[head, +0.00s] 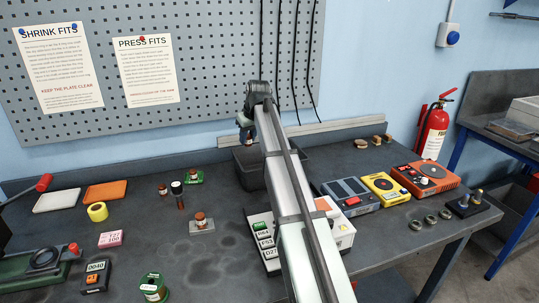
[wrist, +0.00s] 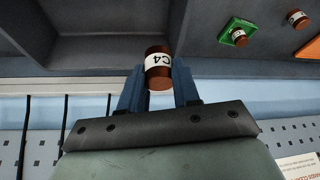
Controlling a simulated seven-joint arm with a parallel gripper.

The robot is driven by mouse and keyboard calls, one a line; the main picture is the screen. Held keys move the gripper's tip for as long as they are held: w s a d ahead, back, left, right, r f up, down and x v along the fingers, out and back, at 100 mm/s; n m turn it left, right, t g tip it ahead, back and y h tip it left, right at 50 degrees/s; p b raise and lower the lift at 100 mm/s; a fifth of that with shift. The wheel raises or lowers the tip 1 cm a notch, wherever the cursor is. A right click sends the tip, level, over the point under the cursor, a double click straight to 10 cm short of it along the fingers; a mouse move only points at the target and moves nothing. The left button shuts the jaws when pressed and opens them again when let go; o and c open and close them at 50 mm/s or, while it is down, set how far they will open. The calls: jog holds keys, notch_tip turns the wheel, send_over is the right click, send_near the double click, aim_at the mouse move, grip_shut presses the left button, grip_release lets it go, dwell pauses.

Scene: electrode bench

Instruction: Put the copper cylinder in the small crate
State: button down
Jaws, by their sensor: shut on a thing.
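The copper cylinder (wrist: 158,72), with a white band marked C4, is between the blue fingers of my gripper (wrist: 160,85) in the wrist view. The fingers are shut on its sides. In the head view my gripper (head: 245,128) is at the far side of the bench, above the dark crate (head: 243,166). The held cylinder is hard to make out there. In the wrist view a dark, walled shape, seemingly the crate (wrist: 100,22), lies beyond the cylinder.
A green board (head: 194,178) with another copper cylinder stands left of the crate. More cylinders (head: 162,189) are nearby. A labelled panel (head: 262,240) stands in front. A blue-grey device (head: 350,194), a yellow device (head: 385,188) and an orange device (head: 425,180) are at right.

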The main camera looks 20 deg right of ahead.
jog(key=w+d, duration=0.1)
jog(key=d, duration=0.8)
jog(key=shift+w+a+f, duration=0.1)
jog(key=shift+a+f, duration=0.05)
jog(key=shift+f, duration=7.4)
jog(key=shift+f, duration=0.1)
jog(key=c, duration=0.8)
grip_release()
jog(key=v, duration=1.2)
